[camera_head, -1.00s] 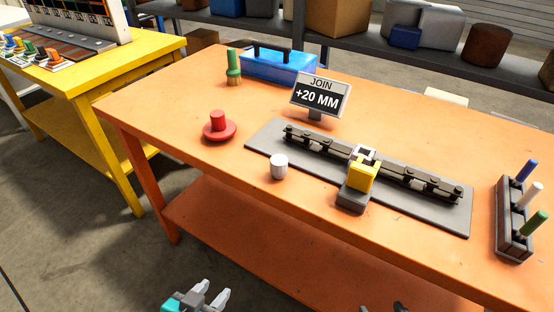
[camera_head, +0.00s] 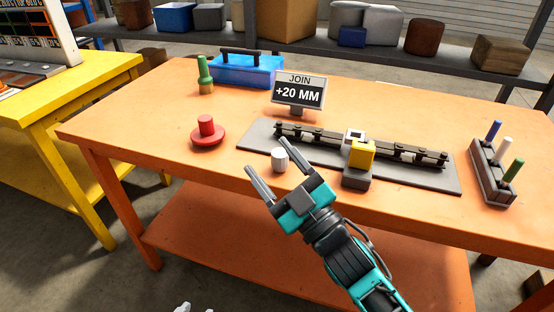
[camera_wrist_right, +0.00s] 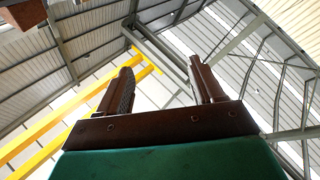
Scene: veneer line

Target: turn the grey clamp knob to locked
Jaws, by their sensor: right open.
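A small light-grey cylinder, which looks like the grey clamp knob (camera_head: 280,162), stands upright at the near-left edge of the dark grey plate (camera_head: 437,180) on the orange bench. Its lock position cannot be read. My right gripper (camera_head: 266,155) is open and empty, in front of the bench's near edge. In the head view its fingers reach up to either side of the knob, apart from it. The right wrist view shows its fingers (camera_wrist_right: 161,75) against the roof, with no knob in sight. Only the tips of my left gripper (camera_head: 183,307) show at the bottom edge.
A dark segmented rail (camera_head: 318,139) lies on the plate, with a yellow block (camera_head: 361,154) on a grey base. A red knob (camera_head: 207,132), a sign (camera_head: 299,92), a blue toolbox (camera_head: 245,71), a green-handled tool (camera_head: 204,75) and a peg rack (camera_head: 492,175) stand around it.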

